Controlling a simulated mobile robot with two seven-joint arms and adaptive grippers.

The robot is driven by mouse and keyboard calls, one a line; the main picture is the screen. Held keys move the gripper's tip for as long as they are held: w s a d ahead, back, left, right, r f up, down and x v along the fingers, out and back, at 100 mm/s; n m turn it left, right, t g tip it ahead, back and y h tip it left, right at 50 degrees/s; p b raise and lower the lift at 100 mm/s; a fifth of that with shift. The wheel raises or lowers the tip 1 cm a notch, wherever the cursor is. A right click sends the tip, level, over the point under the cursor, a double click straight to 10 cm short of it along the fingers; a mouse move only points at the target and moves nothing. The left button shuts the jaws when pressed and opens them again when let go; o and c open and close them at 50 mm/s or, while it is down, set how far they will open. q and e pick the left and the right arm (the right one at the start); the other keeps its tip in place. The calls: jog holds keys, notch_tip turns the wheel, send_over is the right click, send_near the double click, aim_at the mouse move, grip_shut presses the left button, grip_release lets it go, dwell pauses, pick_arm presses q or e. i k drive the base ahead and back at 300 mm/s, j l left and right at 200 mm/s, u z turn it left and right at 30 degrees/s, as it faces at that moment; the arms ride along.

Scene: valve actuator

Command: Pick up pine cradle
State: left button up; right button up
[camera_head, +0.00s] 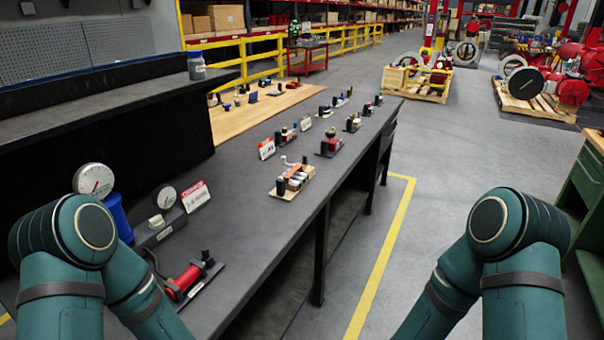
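A small pale wooden base (301,184), which looks like the pine cradle, lies on the dark workbench (235,215) near its right edge. It carries an orange part (297,172) with a crank-like handle and small black and white pieces. The details are too small to tell apart. Both of my teal arms show only bent elbows, one at the lower left and one at the lower right. Both grippers are out of view below the frame.
A red cylinder assembly (187,280), gauges (94,180), a blue container (118,217) and a red-and-white sign (196,196) are on the near bench. More small assemblies (331,143) line the bench farther off. Open floor (440,190) lies right of the bench.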

aim_at(293, 176)
jog(key=i+l, duration=1.15)
jog(key=l, duration=0.15)
jog(key=i+l, duration=1.15)
jog(key=i+l+u, duration=0.2)
jog(key=u, duration=0.25)
jog(key=i+l+u, duration=0.1)
jog(key=l+u, duration=0.3)
jog(key=l, duration=0.1)
